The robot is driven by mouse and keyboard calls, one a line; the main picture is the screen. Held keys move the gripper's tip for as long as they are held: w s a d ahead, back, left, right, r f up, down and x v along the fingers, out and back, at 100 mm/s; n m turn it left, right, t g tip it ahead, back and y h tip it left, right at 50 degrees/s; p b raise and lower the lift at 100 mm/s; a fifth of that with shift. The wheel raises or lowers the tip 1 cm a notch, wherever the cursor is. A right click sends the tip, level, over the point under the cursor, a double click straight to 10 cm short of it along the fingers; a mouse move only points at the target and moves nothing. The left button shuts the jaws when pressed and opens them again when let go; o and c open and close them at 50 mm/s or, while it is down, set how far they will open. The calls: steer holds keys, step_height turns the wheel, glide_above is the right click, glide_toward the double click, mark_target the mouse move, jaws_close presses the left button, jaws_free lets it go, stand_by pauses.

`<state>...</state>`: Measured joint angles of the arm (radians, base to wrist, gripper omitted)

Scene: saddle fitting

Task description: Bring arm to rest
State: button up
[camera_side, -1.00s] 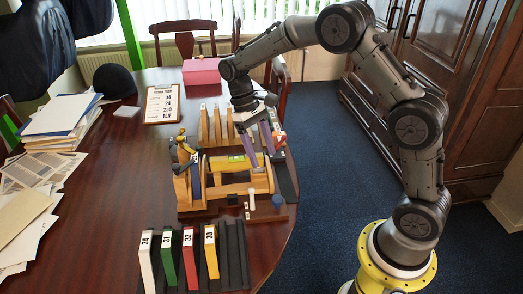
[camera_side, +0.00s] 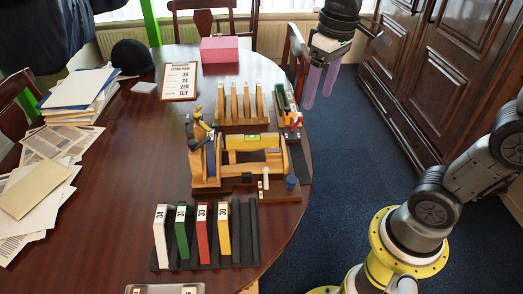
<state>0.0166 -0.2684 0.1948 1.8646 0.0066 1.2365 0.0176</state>
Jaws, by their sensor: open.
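My gripper (camera_side: 321,82) hangs at the upper right with its two purple fingers pointing down and apart. It is open and empty, and in the picture it is to the right of the table, over the blue floor. The wooden fitting stand (camera_side: 208,173) is on the table with a yellow-green level (camera_side: 252,142) across its top. Nothing of my gripper touches the stand. The middle of my arm is out of frame.
A black rack (camera_side: 247,240) holds white, green, red and yellow numbered blocks at the table's front. Wooden uprights (camera_side: 246,103) stand behind the stand. A clipboard (camera_side: 180,81), pink box (camera_side: 220,50) and papers (camera_side: 36,187) lie on the table (camera_side: 120,215). A dark cabinet (camera_side: 418,75) is right.

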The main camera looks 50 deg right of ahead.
steer(key=s+f+t, duration=0.4)
steer(key=s, duration=0.7)
steer(key=shift+s+a, duration=0.15)
steer(key=shift+s, duration=0.2)
